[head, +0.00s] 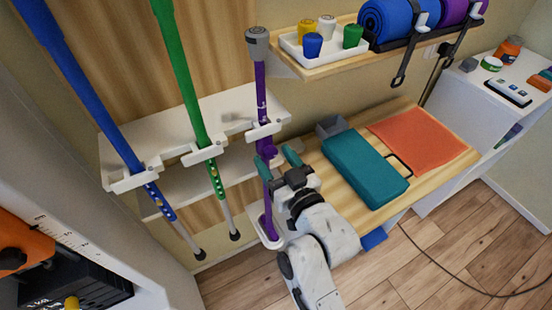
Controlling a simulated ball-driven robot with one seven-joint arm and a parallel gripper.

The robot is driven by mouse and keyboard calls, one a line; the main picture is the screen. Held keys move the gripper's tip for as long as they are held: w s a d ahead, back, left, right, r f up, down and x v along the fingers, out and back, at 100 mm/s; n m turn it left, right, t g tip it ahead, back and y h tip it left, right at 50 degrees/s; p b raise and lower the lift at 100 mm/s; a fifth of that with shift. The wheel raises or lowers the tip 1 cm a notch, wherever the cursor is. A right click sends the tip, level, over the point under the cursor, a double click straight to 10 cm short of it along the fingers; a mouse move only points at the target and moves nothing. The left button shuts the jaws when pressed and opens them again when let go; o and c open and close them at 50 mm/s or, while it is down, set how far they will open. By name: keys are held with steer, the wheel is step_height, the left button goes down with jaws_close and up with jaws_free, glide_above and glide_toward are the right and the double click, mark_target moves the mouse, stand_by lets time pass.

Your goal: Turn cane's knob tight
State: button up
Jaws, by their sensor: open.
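The purple cane (261,85) stands almost upright in a white clip on the wall shelf, with a grey cap (257,38) on top. Its foot end goes down to a white holder (268,240). A purple collar with what looks like the knob (267,147) sits on the shaft just below the clip. My gripper (278,160) is open, its teal fingertips near the shaft just below the collar.
A blue pole (85,90) and a green pole (180,75) hang in clips to the left. A wooden bench (325,175) with a teal block (365,168) and an orange mat (418,138) is on the right. A tray of small cups (290,45) is on the shelf above.

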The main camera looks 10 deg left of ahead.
steer(key=shift+c, duration=0.3)
steer(key=c, duration=1)
